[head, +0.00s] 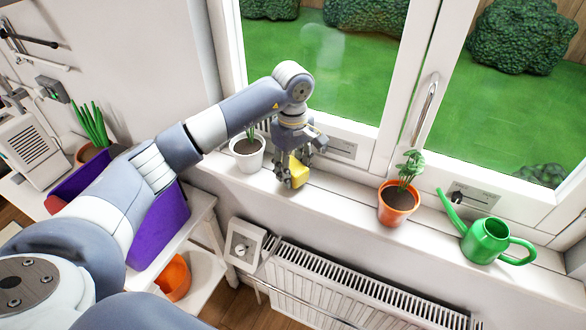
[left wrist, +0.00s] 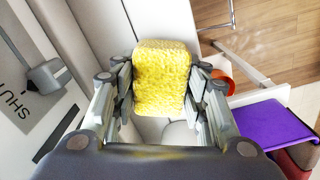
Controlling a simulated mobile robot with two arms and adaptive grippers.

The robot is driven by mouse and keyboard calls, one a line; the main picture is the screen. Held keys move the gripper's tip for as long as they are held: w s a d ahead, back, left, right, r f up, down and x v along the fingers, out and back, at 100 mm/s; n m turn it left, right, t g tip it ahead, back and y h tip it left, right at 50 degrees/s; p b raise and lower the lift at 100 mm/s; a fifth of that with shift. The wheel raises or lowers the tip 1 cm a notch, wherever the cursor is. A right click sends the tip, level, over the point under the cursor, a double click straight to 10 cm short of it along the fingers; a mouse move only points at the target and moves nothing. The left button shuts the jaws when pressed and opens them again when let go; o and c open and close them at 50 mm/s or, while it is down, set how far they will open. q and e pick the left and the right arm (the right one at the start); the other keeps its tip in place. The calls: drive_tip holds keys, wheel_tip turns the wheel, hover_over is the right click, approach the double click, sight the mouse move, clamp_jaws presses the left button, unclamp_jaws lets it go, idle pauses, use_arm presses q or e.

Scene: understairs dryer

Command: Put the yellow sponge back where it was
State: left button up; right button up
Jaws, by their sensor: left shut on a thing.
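The yellow sponge (head: 299,172) is between the fingers of my left gripper (head: 290,178), over the white windowsill (head: 335,201). In the left wrist view the sponge (left wrist: 162,78) sits between the two fingers of the left gripper (left wrist: 161,88), which are shut on its sides. Whether the sponge touches the sill cannot be told. My right gripper is not in view.
A white pot (head: 247,154) stands close left of the gripper. An orange pot with a plant (head: 397,205) and a green watering can (head: 486,241) stand to the right. Sill between gripper and orange pot is clear. A radiator (head: 340,290) is below; a purple bin (head: 160,232) is left.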

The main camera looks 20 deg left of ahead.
sight(292, 166)
use_arm(q)
drive_tip(key=shift+f+p, duration=0.35)
drive_tip(key=shift+f, duration=0.7)
drive_tip(key=o, duration=1)
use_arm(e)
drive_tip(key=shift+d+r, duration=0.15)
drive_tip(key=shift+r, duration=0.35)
use_arm(q)
drive_tip(key=shift+r, duration=0.1)
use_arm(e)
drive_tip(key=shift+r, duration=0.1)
use_arm(q)
drive_tip(key=shift+r, duration=0.2)
wheel_tip(292, 166, up, 10)
drive_tip(key=b, duration=0.4)
drive_tip(key=shift+r, duration=0.85)
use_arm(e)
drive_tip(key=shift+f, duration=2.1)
use_arm(q)
drive_tip(key=shift+s+f, duration=0.1)
drive_tip(key=shift+s, duration=0.05)
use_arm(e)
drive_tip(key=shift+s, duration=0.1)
